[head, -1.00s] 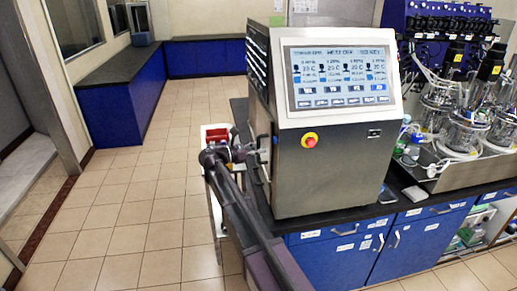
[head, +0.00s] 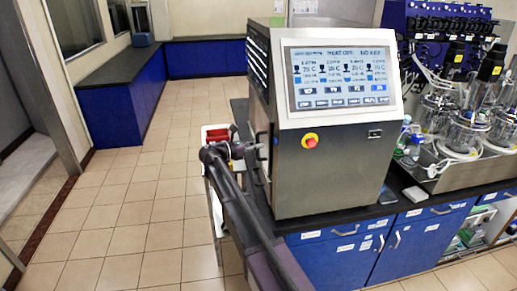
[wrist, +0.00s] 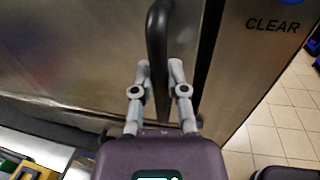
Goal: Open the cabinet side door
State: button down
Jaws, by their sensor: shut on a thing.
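The cabinet (head: 330,170) is a steel box with a sloped touchscreen on its front. Its side door, a brushed metal panel (wrist: 75,55), fills the left of the wrist view. A black vertical bar handle (wrist: 157,45) stands out from it. My gripper (wrist: 160,68) has one finger on each side of the handle and is shut on it. A dark vertical strip shows between the door and the panel marked CLEAR. In the head view my gripper (head: 258,148) is at the cabinet's left side; the door is seen nearly edge-on there, so its angle is hard to tell.
The cabinet stands on a black counter (head: 300,223) over blue cupboards. A white cart (head: 213,200) with a red bin (head: 217,134) is close to the left of my arm. Glass vessels (head: 465,130) stand at right. The tiled floor (head: 130,215) at left is clear.

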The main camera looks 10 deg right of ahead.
jog(key=w, duration=2.3)
jog(key=shift+w, duration=0.2)
jog(key=c, duration=0.6)
grip_release()
jog(key=shift+c, duration=0.2)
jog(key=s+a, duration=0.2)
jog(key=a, duration=0.9)
jog(key=shift+s+a, duration=0.2)
jog(key=shift+a, duration=0.15)
